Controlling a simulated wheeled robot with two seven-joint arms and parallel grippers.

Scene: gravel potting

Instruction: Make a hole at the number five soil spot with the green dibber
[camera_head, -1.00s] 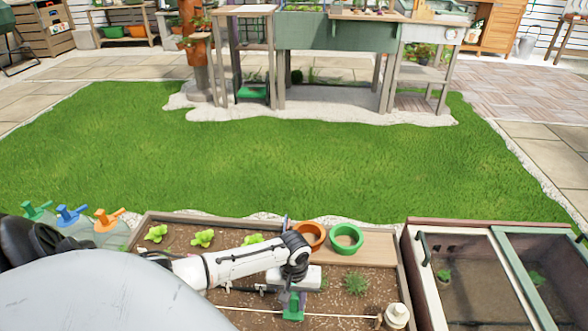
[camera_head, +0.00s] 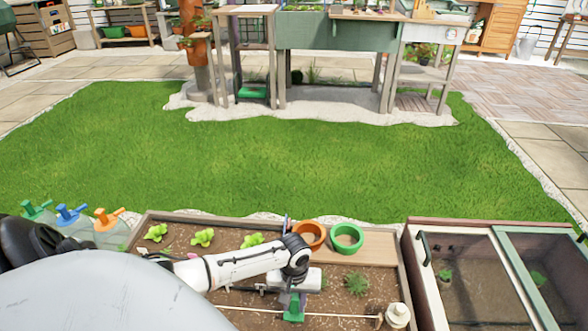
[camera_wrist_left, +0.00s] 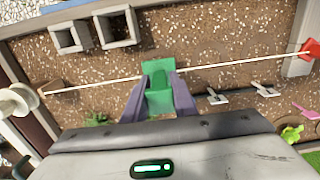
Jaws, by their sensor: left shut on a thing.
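The green dibber (camera_head: 293,308) is in my left gripper (camera_head: 293,294), over the soil in the front part of the planting bed (camera_head: 395,250). In the left wrist view the green dibber (camera_wrist_left: 158,90) sits between the two purple-grey fingers of my left gripper (camera_wrist_left: 160,95), which are shut on it. Its tip is hidden, so I cannot tell whether it touches the soil. A pale string (camera_wrist_left: 225,66) runs across the soil by the dibber. I cannot make out a number five spot marker. My right gripper is not in view.
Small light-green plants (camera_head: 203,237) grow at the back of the bed. An orange pot (camera_head: 319,244) and a green pot (camera_head: 347,245) stand on its board. A white spool (camera_head: 398,314) is at the right edge. Square grey pots (camera_wrist_left: 115,27) show in the wrist view.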

